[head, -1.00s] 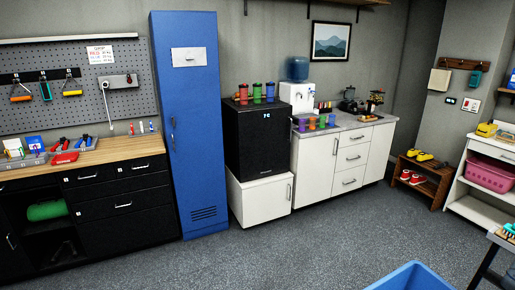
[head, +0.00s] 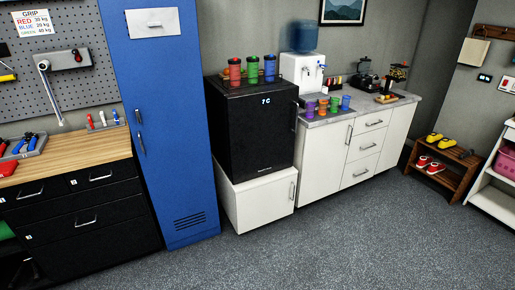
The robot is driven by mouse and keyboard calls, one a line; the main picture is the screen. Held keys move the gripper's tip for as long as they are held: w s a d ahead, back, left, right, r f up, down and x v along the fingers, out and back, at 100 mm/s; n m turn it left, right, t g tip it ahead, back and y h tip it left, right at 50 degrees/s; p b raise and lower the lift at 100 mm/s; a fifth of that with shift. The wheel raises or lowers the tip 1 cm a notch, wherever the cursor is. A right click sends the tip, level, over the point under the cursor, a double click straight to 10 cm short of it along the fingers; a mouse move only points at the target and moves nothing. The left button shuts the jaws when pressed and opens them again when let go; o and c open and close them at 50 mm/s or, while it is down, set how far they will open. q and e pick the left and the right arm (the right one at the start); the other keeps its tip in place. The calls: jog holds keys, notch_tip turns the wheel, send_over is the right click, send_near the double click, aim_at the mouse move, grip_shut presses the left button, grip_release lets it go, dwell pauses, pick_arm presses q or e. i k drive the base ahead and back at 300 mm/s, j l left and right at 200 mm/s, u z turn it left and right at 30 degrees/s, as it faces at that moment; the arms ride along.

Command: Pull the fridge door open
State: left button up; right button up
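The black mini fridge (head: 255,130) stands on a white cabinet (head: 262,204), between the blue locker and the counter. Its door faces me and looks shut, with a small "7 C" display near the top. A dark vertical handle (head: 294,116) shows at the door's right edge. Red, green and blue cups (head: 252,70) stand on top of the fridge. Neither of my grippers is in view.
A tall blue locker (head: 167,130) stands directly left of the fridge. A white counter (head: 352,150) with a water dispenser, cups and a coffee maker is on the right. A shoe rack (head: 440,170) stands further right. The grey floor (head: 340,245) in front is clear.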

aim_at(262, 124)
jog(key=i+z, duration=0.1)
jog(key=i, duration=0.5)
jog(key=i+l, duration=0.1)
jog(key=i, duration=0.35)
jog(key=i+l+u, duration=0.1)
jog(key=i, duration=0.35)
jog(key=i+l, duration=0.15)
jog(key=i, duration=0.3)
jog(key=i+u, duration=0.05)
